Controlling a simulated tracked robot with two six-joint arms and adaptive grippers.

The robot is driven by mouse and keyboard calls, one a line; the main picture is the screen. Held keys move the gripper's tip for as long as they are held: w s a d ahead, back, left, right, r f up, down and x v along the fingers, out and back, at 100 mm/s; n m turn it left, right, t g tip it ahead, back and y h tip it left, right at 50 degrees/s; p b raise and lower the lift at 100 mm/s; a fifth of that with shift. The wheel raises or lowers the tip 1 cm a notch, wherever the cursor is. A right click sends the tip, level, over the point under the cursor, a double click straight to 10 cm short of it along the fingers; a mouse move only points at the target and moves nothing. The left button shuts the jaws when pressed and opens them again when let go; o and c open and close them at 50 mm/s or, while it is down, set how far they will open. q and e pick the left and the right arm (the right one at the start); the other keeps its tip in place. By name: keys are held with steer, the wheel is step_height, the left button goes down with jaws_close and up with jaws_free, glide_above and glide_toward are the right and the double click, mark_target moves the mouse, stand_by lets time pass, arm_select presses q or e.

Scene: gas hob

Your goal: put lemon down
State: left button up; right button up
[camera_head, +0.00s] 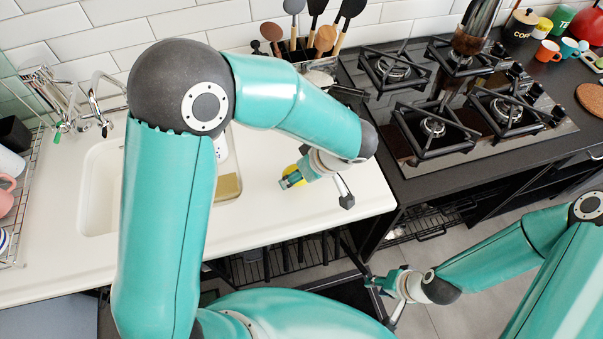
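A yellow thing that looks like the lemon (290,169) shows on the white counter (262,212). It is mostly hidden behind one finger of my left gripper (316,193). That gripper is over the counter near its right end, with its fingers spread wide and nothing visible between them. The lemon seems to be just beyond its left finger; I cannot tell whether they touch. My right gripper (381,302) is low in front of the counter, over the floor. Its fingers are spread and it looks empty.
A black gas hob (465,145) lies right of the white counter, with a dark pan or pot (474,35) at its back. Utensils stand in a holder at the back wall. A white sink (98,190) and a board (228,187) are at left, partly behind my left arm.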

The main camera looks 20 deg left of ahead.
arm_select(q)
steer(key=shift+f, duration=0.2)
steer(key=shift+w+f+b, duration=0.1)
steer(key=shift+f+b, duration=0.2)
steer(key=shift+b, duration=0.15)
steer(key=o, duration=1.2)
steer(key=shift+r, duration=0.15)
